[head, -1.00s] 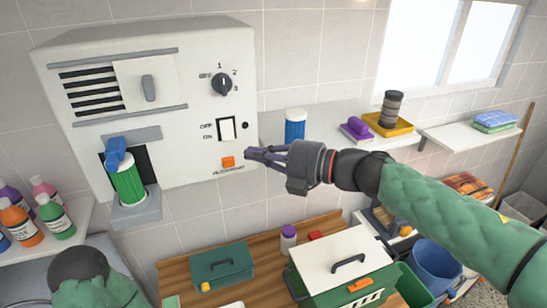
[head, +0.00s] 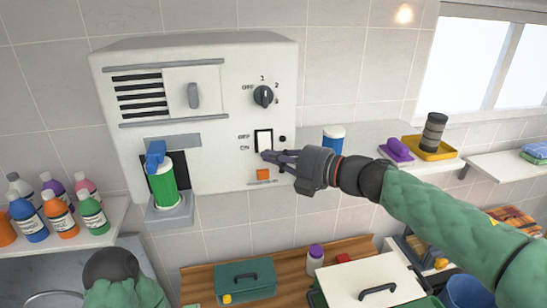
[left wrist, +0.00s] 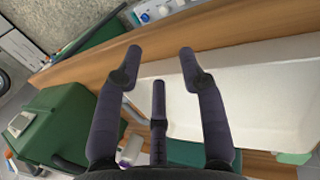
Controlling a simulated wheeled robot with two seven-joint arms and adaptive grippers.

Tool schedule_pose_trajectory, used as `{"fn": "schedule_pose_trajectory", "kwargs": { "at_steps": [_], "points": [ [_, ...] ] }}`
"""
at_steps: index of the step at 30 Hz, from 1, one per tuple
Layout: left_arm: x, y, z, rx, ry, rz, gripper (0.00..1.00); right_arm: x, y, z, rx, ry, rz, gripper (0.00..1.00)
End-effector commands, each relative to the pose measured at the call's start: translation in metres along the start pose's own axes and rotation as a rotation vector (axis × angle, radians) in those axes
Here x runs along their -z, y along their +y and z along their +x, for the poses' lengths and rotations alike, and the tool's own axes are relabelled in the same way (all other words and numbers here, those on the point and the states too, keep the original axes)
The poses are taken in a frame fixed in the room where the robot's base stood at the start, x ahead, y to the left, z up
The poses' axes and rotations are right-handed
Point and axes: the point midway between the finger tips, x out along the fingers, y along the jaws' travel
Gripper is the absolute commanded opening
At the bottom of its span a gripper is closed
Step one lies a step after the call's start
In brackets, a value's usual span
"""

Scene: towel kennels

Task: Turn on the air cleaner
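The air cleaner (head: 215,75) is a white wall-mounted box with a vent, a sliding cover and a black dial (head: 263,96) whose labels include OFF, 1 and 2. Below the dial is a white rocker switch (head: 264,140) in a black frame, marked OFF above and ON below. An orange button (head: 263,174) sits under it. My right gripper (head: 268,156) has its fingers together, with the tips at the switch's lower, ON end; contact and rocker tilt cannot be told. My left gripper (left wrist: 162,65) is open and empty in the left wrist view.
A green bottle with a blue top (head: 163,185) stands in the air cleaner's lower-left recess. Several coloured bottles (head: 58,215) stand on the left shelf. A yellow tray (head: 443,153) is on the right shelf. A wooden bench (head: 205,278) with boxes lies below.

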Motion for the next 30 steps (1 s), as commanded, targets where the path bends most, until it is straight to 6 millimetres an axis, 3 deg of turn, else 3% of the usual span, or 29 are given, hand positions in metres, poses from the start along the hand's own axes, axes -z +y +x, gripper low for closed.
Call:
{"fn": "schedule_pose_trajectory", "kwargs": {
  "at_steps": [13, 23, 30],
  "points": [
    [0.003, -0.013, 0.036, 0.001, 0.003, -0.004, 0.40, -0.009, -0.010, 0.010, -0.077, 0.001, -0.076, 0.00],
    [0.000, -0.011, 0.030, 0.001, -0.003, -0.003, 0.40, -0.009, -0.006, 0.008, -0.078, 0.000, -0.077, 0.00],
    [0.002, -0.011, 0.030, 0.000, 0.001, -0.001, 0.40, -0.010, -0.007, -0.019, -0.079, -0.004, -0.078, 0.00]
  ]
}}
